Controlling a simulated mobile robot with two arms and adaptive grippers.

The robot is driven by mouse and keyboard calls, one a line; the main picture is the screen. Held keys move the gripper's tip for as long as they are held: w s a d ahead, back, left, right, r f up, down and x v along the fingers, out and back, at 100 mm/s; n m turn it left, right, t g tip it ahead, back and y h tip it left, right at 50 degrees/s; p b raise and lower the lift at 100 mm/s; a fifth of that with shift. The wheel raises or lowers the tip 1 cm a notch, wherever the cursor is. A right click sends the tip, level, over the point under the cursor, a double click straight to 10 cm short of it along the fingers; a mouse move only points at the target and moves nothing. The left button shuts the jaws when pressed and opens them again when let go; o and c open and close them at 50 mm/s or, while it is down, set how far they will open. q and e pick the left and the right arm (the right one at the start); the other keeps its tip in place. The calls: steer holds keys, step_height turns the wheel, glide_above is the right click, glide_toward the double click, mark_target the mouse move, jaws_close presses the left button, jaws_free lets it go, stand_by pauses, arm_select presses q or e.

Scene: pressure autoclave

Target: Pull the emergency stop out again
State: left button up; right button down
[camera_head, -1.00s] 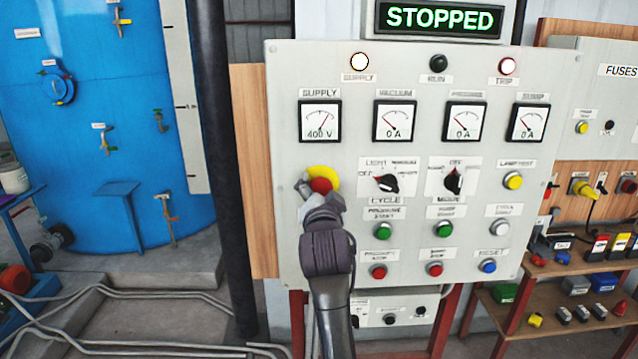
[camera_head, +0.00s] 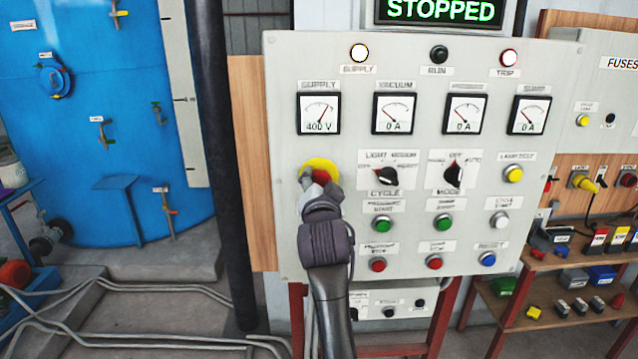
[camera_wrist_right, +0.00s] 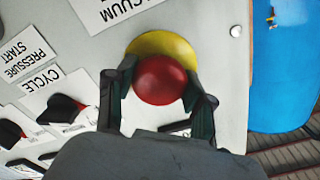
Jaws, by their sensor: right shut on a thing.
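The emergency stop is a red mushroom button (camera_head: 321,175) on a yellow round plate (camera_head: 319,164) at the left side of the grey control panel (camera_head: 425,290). In the right wrist view the red button (camera_wrist_right: 160,80) sits in front of the yellow plate (camera_wrist_right: 165,45). My right gripper (camera_head: 320,180) is at the button, and its fingers (camera_wrist_right: 158,88) lie on either side of the red head, shut on it. The gripper hides the lower part of the button in the head view. My left gripper is in neither view.
Selector knobs (camera_head: 387,177) and green buttons (camera_head: 382,224) are close to the right of my gripper. A lit display (camera_head: 440,11) reads STOPPED. A dark vertical pole (camera_head: 222,170) stands left of the panel. A shelf with small parts (camera_head: 560,285) is at the right.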

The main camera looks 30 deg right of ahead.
mark_target(319, 134)
steer(key=shift+s+a+f, duration=0.1)
steer(key=shift+s+a, duration=0.05)
steer(key=shift+s, duration=0.05)
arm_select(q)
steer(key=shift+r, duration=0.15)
arm_select(e)
steer(key=shift+s+a, duration=0.1)
steer(key=shift+s, duration=0.05)
steer(key=shift+c, duration=1.9)
jaws_free()
steer(key=shift+s, duration=0.1)
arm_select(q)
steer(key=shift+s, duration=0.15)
arm_select(e)
steer(key=shift+a, duration=0.1)
step_height(319, 134, up, 10)
steer(key=shift+r, duration=0.1)
